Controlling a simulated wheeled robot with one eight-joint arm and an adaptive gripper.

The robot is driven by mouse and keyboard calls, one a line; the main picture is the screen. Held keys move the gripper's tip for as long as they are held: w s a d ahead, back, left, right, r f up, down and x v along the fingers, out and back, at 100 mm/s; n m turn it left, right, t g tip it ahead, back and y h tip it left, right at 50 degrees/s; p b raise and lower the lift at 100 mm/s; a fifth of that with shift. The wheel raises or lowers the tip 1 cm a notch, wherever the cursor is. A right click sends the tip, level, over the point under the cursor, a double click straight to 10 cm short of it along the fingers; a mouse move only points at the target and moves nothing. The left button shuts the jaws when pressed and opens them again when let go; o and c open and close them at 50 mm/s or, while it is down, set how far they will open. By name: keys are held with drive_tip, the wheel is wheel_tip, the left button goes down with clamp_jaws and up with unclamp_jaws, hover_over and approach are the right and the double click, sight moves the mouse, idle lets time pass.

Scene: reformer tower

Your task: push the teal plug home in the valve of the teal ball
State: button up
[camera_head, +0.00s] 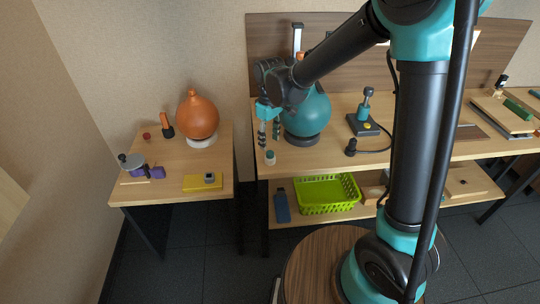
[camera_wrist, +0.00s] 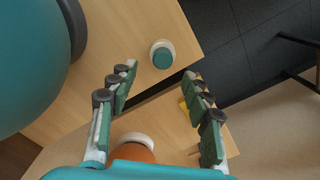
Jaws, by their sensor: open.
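The teal ball (camera_head: 309,116) rests in a dark ring base on the long table; my arm hides its top, and I cannot make out its valve. A small pale piece with a teal top (camera_head: 270,158), which may be the teal plug, stands upright near the table's front left corner. It also shows in the wrist view (camera_wrist: 162,55), just beyond the fingertips and apart from them. My gripper (camera_head: 269,134) is open and empty beside the ball's left side, pointing down above the table. Its two fingers (camera_wrist: 160,73) are spread wide in the wrist view.
An orange ball (camera_head: 197,117) stands on the lower left table (camera_head: 188,158), across a narrow gap. A black stand with a teal handle (camera_head: 363,120) is right of the teal ball. A green basket (camera_head: 327,193) and a blue bottle (camera_head: 282,205) sit on the shelf below.

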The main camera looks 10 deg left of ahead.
sight(270, 152)
drive_tip(key=shift+s+d+f, duration=0.1)
drive_tip(key=shift+s+f, duration=0.05)
drive_tip(key=shift+f, duration=1.2)
drive_tip(key=shift+s+d+f, duration=0.1)
drive_tip(key=shift+f, duration=1.25)
drive_tip(key=c, duration=0.8)
